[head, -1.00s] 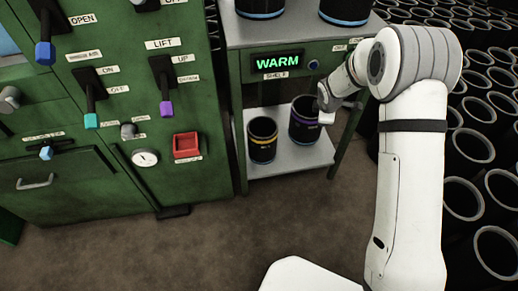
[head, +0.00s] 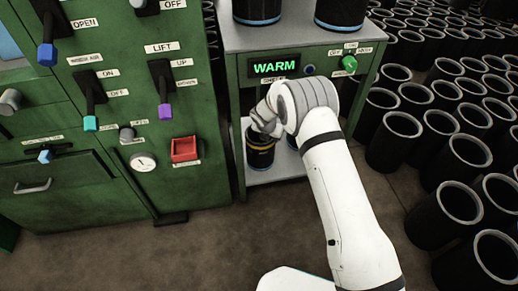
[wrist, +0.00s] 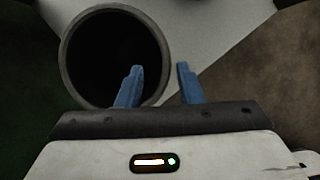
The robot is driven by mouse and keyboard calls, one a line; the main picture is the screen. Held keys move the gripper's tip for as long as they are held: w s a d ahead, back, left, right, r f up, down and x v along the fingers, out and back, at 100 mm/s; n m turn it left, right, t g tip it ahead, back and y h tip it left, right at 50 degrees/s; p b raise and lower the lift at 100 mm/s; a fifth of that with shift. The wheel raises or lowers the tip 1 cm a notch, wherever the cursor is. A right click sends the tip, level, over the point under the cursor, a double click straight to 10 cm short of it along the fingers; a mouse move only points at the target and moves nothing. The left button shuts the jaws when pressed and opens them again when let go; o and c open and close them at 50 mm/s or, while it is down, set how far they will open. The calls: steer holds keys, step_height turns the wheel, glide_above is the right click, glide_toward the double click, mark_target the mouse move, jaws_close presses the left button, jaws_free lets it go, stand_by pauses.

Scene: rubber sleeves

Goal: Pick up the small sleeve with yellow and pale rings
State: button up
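The small black sleeve (head: 260,158) with a yellow ring stands upright on the lower shelf under the WARM table in the head view. My wrist covers its top, and I cannot make out its pale ring. In the wrist view a sleeve's round grey rim and dark hollow (wrist: 105,45) fill the upper left. My gripper (wrist: 160,67) is open, with two blue fingers apart. In that picture the left finger overlaps the opening and the right one lies outside the rim, so the near right wall falls between them. I cannot tell the fingers' height against the rim.
Two blue-ringed sleeves stand on the table top (head: 290,38). A green control cabinet (head: 120,190) stands left. Many black sleeves (head: 455,155) crowd the floor at right.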

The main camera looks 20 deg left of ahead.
steer(key=x, duration=0.1)
steer(key=b+x, duration=0.1)
steer(key=x, duration=0.1)
steer(key=b+x, duration=0.1)
steer(key=shift+w+d+f, duration=0.1)
steer(key=shift+d, duration=0.3)
jaws_close()
stand_by(0.9)
